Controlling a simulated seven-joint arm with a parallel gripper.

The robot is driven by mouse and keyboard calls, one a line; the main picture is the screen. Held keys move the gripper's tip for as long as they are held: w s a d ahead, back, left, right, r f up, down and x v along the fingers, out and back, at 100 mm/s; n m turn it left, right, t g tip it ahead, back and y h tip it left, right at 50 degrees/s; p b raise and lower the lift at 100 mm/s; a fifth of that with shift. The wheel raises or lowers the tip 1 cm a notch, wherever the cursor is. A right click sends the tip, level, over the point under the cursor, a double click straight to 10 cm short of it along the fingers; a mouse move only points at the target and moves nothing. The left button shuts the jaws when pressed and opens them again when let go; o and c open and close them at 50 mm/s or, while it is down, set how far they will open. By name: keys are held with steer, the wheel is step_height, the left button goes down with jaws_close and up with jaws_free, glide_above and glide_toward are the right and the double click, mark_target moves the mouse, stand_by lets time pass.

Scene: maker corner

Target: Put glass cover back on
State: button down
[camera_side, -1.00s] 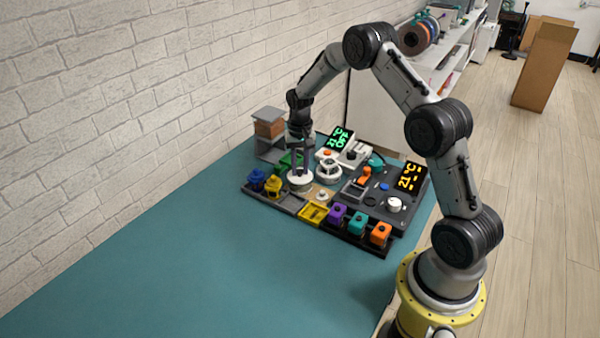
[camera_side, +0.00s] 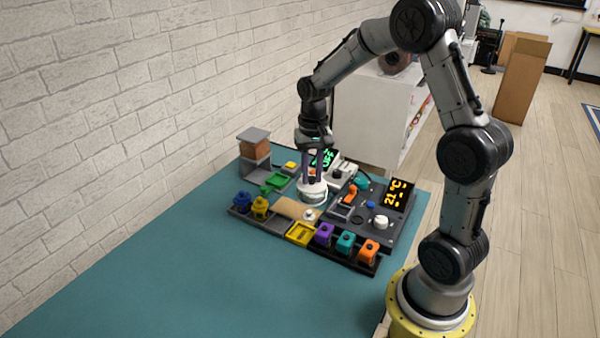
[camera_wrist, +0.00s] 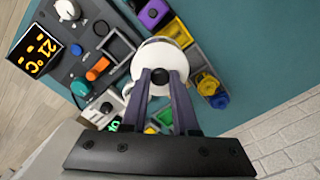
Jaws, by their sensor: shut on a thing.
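The glass cover (camera_side: 313,194) is a round, whitish lid with a dark knob. It also shows in the wrist view (camera_wrist: 150,57). My gripper (camera_side: 312,180) points down and is shut on the cover's knob; its fingertips (camera_wrist: 160,76) meet there in the wrist view. The cover is over the round white unit on the dark board, which it and my fingers mostly hide. I cannot tell whether the cover rests on that unit or hovers just above it.
The dark board holds an orange display (camera_side: 398,194), a white knob (camera_side: 381,222) and an orange lever (camera_side: 350,194). Purple (camera_side: 324,234), teal (camera_side: 345,242) and orange (camera_side: 369,251) blocks line the front; blue (camera_side: 242,200) and yellow (camera_side: 259,207) ones stand left. The front mat (camera_side: 230,285) is clear.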

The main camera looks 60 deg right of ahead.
steer(key=shift+s+a+r, duration=0.3)
steer(key=shift+s+r, duration=0.1)
steer(key=shift+s, duration=0.35)
steer(key=shift+w+r, duration=0.1)
steer(key=shift+r, duration=0.2)
steer(key=w+d, duration=0.1)
steer(key=w+d+r, duration=0.1)
steer(key=shift+w+d, duration=0.15)
steer(key=shift+w, duration=0.25)
steer(key=w+d+f+m, duration=0.1)
steer(key=w+d+f, duration=0.1)
steer(key=d, duration=0.4)
steer(key=w+d+f+m, duration=0.1)
steer(key=w+d+f, duration=0.2)
steer(key=d, duration=0.3)
steer(key=shift+s+f, duration=0.15)
steer(key=shift+f, duration=1.35)
steer(key=shift+s+f, duration=0.1)
steer(key=shift+f, duration=1.35)
steer(key=shift+f, duration=0.15)
